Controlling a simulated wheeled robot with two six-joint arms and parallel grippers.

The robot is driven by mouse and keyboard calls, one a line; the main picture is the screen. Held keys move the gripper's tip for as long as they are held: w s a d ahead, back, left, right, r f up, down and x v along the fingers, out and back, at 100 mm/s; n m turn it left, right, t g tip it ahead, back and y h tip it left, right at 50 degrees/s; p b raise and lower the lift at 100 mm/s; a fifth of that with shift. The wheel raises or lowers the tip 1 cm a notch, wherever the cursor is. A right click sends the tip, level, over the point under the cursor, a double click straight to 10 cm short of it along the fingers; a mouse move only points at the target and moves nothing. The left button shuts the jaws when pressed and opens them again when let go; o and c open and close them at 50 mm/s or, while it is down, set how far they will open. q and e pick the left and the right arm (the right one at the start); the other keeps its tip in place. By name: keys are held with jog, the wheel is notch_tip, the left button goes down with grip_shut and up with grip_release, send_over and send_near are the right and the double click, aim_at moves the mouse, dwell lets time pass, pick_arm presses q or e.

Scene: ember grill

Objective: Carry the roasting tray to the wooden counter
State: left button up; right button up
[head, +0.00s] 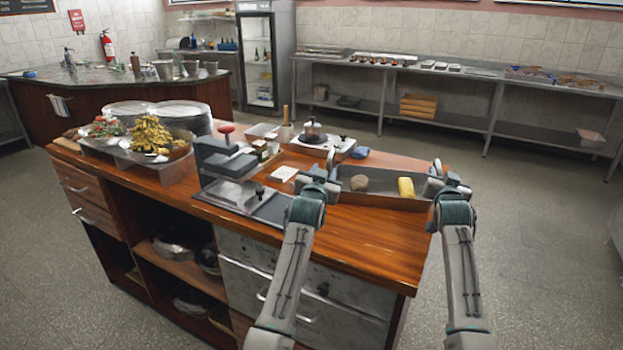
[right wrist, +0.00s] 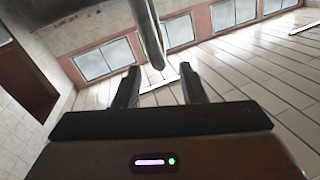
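The roasting tray (head: 384,201) is a long grey metal pan on the wooden counter (head: 375,245). In it lie a round brown item (head: 359,183) and a yellow block-shaped item (head: 406,187). My left gripper (head: 322,182) is at the tray's left end; its fingers are too small to tell open from shut. My right gripper (head: 446,178) is at the tray's right end. In the right wrist view its fingers (right wrist: 160,88) stand apart, with a grey metal bar (right wrist: 150,35) reaching down between them without visible contact; the bar may be part of the tray.
A grey press-like device (head: 225,165) stands left of my left gripper. Trays of food (head: 150,135) sit at the counter's left end. A kettle (head: 313,130) stands behind the tray. The counter's front right is clear. A steel shelf bench (head: 450,75) lines the back wall.

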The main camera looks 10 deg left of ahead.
jog(key=s, duration=0.5)
jog(key=shift+s, duration=0.3)
pick_arm(q)
jog(key=o, duration=1.2)
jog(key=shift+s, duration=0.1)
pick_arm(e)
jog(key=shift+r, duration=0.15)
pick_arm(q)
jog(key=s+p, duration=0.6)
jog(key=s, duration=0.2)
pick_arm(e)
jog(key=shift+r, duration=2.9)
pick_arm(q)
jog(key=shift+w+r, duration=0.1)
